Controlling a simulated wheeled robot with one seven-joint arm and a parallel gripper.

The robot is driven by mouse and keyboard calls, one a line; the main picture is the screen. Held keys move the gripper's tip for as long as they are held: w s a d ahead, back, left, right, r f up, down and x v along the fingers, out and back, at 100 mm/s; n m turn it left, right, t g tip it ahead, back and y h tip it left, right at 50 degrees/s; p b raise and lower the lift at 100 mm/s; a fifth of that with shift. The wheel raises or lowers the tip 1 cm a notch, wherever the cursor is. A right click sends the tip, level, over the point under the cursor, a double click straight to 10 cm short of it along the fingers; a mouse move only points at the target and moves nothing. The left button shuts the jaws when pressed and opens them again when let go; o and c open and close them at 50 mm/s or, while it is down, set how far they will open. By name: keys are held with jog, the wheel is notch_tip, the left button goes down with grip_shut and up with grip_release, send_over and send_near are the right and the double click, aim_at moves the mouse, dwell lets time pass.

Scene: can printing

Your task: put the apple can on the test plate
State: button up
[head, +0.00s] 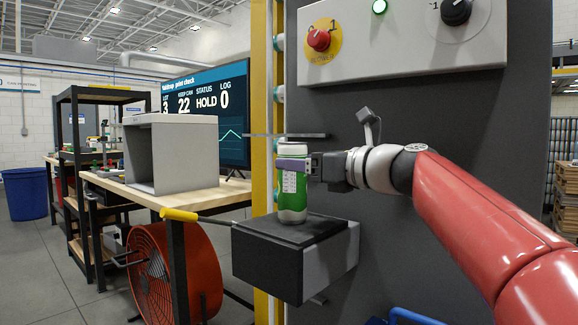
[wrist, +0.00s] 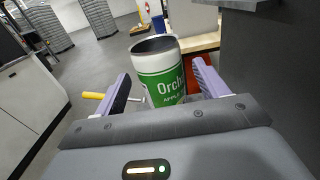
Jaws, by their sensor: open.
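The apple can (head: 293,205), green and white with "Orch…" lettering in the wrist view (wrist: 163,88), stands upright on the black top of the test plate (head: 322,228). This plate sits on a bracket block below the control panel. My gripper (head: 290,165) comes in from the right at the can's upper half. Its purple fingers lie on either side of the can, and in the wrist view they stand apart with gaps beside it. The can's base is hidden in the wrist view.
A yellow-tipped handle (head: 180,214) sticks out left of the plate. A thin dark shelf (head: 290,135) is just above the can. A bench with an open grey box (head: 170,155), a screen (head: 222,100) and an orange fan (head: 160,275) stand at left.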

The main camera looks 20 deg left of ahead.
jog(key=v, duration=0.7)
jog(key=s+d+f+n+h, duration=0.5)
jog(key=s+d+f+n, duration=0.2)
jog(key=f, duration=0.6)
jog(key=s+d+f+n+g+h, duration=0.1)
jog(key=s+d+f+n+h, duration=0.5)
jog(key=f, duration=0.7)
jog(key=s+d+f+n+h, duration=0.5)
jog(key=s+d+f+n, duration=0.4)
jog(key=d+f, duration=0.3)
notch_tip(320, 180, down, 2)
jog(key=shift+s+d+f+n+h+b, duration=0.1)
jog(key=shift+s+d+n+h+b, duration=0.25)
jog(key=shift+s, duration=0.55)
